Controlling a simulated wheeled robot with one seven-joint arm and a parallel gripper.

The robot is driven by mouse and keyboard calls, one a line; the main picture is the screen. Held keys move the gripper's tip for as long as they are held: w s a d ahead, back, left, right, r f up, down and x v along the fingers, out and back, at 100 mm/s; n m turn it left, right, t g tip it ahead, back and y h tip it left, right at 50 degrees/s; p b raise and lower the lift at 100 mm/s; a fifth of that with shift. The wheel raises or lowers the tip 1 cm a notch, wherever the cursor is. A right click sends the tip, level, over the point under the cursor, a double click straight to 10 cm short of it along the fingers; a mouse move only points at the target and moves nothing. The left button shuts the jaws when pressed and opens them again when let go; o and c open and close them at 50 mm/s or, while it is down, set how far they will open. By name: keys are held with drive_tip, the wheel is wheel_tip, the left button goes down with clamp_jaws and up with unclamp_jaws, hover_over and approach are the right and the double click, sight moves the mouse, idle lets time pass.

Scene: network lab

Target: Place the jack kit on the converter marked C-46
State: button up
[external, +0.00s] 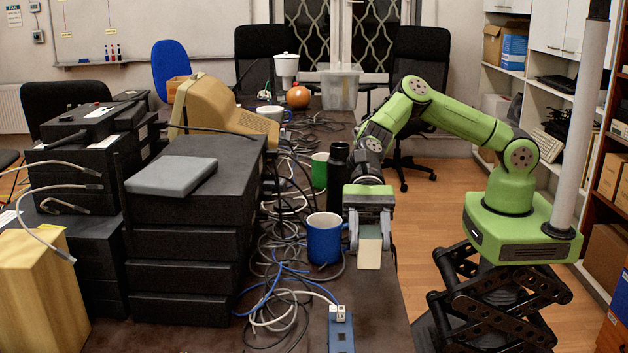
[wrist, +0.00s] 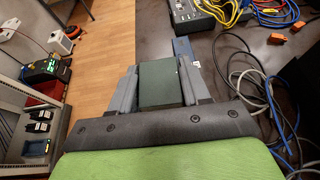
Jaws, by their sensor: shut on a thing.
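My gripper (external: 370,232) is shut on a small box, seemingly the jack kit (external: 369,252). I cannot read a C-46 mark on anything, so I cannot tell which device is that converter. A narrow blue device (external: 340,330) with a white plug lies at the table's front; a blue piece (wrist: 185,50) also shows beyond the held box.
A blue mug (external: 324,238), black bottle (external: 338,170) and green mug (external: 320,170) stand left of my gripper. Tangled cables (external: 285,265) cover the middle of the table. Stacked black boxes (external: 190,240) rise on the left, with a grey flat box (external: 172,176) on top.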

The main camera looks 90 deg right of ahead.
sight(370, 232)
wheel_tip(370, 232, up, 8)
drive_tip(key=shift+f+p, duration=0.2)
drive_tip(key=shift+p, duration=0.7)
